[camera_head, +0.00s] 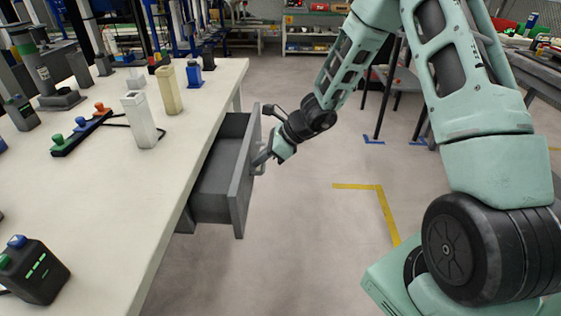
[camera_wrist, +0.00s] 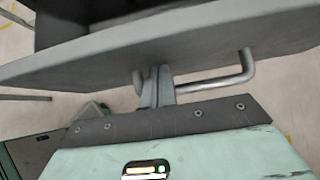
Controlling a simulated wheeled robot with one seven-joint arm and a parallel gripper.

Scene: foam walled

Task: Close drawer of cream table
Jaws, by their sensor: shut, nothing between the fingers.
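The cream table (camera_head: 120,205) runs along the left in the head view. Its grey drawer (camera_head: 222,172) stands pulled out from under the right edge, and its inside looks empty. My gripper (camera_head: 264,158) is at the outer face of the drawer front, by the handle. In the wrist view the drawer front (camera_wrist: 165,47) crosses the picture, with its bar handle (camera_wrist: 225,83) below. My gripper's fingers (camera_wrist: 154,75) are shut and empty, close to the drawer front beside the handle. I cannot tell whether they touch it.
The floor (camera_head: 310,240) right of the drawer is clear, with yellow tape (camera_head: 385,205). A dark-legged table stands at the back right.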

